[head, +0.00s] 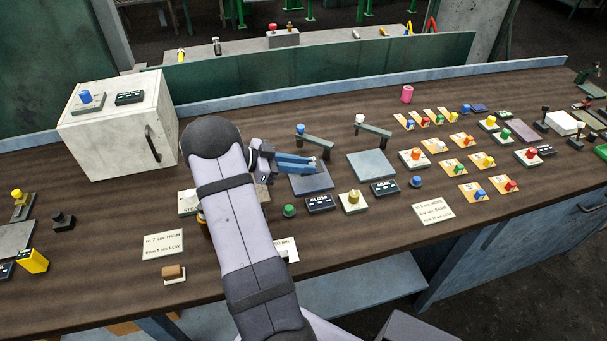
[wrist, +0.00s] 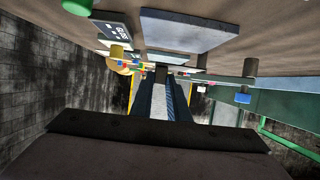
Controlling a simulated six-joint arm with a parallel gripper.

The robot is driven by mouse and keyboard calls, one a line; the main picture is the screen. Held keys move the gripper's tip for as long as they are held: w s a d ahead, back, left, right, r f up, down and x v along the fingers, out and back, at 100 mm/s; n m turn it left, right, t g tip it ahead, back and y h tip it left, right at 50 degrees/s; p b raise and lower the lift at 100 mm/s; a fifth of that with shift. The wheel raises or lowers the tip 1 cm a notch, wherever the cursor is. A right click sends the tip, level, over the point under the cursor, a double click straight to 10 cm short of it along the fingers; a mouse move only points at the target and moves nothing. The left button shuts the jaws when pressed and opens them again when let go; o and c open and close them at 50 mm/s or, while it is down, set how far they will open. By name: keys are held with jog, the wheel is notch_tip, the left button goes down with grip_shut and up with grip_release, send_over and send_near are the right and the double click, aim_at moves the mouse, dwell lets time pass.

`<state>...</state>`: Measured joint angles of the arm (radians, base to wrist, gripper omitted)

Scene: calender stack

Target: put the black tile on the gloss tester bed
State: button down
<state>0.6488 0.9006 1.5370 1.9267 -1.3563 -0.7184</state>
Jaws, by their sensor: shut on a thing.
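My gripper (head: 314,163) reaches in from the left over the gloss tester bed (head: 312,184), a grey plate behind the GLOSS label (head: 320,203). Its blue fingers are nearly closed on a small dark piece, which I take to be the black tile (wrist: 161,74), at the fingertips in the wrist view. The tile is hardly distinguishable in the head view. The wrist view is upside down and shows the gloss bed as the near plate (wrist: 190,30). The tile appears above the bed; whether it touches it I cannot tell.
A swing arm with a blue knob (head: 300,129) stands just behind the gloss bed. A second grey plate (head: 371,165) lies to the right, with a white-knobbed arm (head: 360,118) behind it. A green button (head: 289,210) and yellow knob (head: 353,198) stand in front. A white cabinet (head: 110,125) is at left.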

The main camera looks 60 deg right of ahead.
aim_at(303, 175)
jog(key=shift+f+p, duration=0.4)
jog(key=shift+f, duration=1.6)
jog(key=shift+f, duration=0.1)
jog(key=c, duration=1.7)
grip_release()
jog(key=shift+w, duration=0.1)
jog(key=b+v, duration=0.3)
jog(key=v, duration=0.7)
jog(key=shift+a, duration=0.15)
jog(key=shift+b+v, duration=0.4)
jog(key=shift+v, duration=0.5)
